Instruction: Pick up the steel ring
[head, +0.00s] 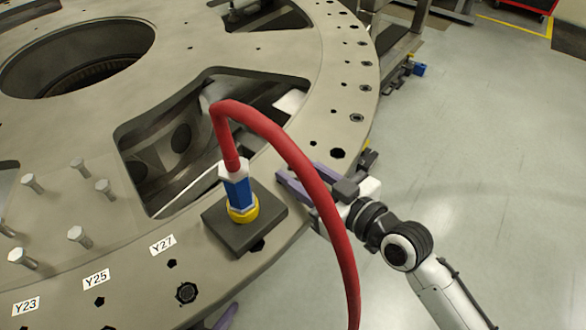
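I cannot make out a separate steel ring in the head view. A blue tool (238,192) with a pale hex top and a yellow collar (243,209) stands upright on a dark square block (262,228), and a red hose (285,147) arches from its top. My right gripper (298,172) has purple fingers spread apart with nothing seen between them. It is at the plate's outer edge, right of the tool, partly behind the hose. A purple piece (228,317) at the bottom edge may be my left gripper, mostly hidden.
The large turret plate (215,52) has a round hole, wide cutouts and several small holes. Several bolts (78,236) stand up at the left, near labels Y23, Y25 and Y27 (162,245). Open floor (480,150) lies to the right.

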